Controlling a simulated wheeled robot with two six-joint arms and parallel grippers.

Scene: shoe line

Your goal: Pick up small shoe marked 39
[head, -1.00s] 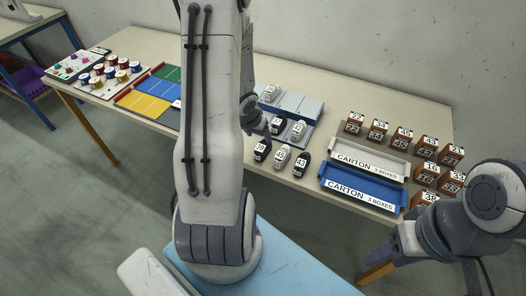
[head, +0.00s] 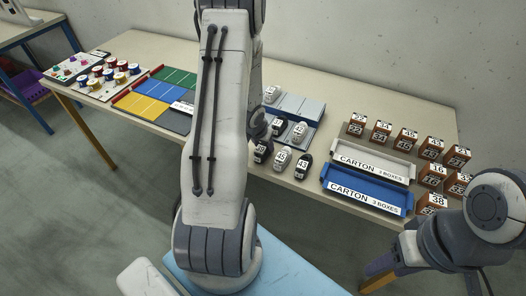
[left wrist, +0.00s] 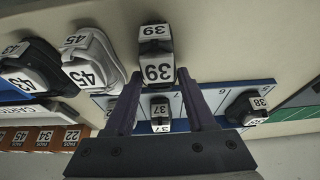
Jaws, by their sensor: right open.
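The small shoe marked 39 (left wrist: 157,55) is dark and grey with 39 labels. In the left wrist view it lies at the fingertips of my left gripper (left wrist: 160,73), between the two spread fingers, with no clear grip on it. In the head view the shoe (head: 262,151) stands at the table's front, left of shoe 45 and partly beside my left arm. My left arm hides most of my left gripper (head: 258,130) there. My right gripper (head: 384,260) is open and empty at the lower right, off the table's front edge.
Shoes 45 (head: 282,160) and 43 (head: 303,167) stand close by. Shoe 37 (left wrist: 160,115) and shoe 38 (left wrist: 247,108) are on the compartmented rack (left wrist: 222,99). Grey and blue carton trays (head: 365,198) and several brown boxes (head: 405,139) are to the right.

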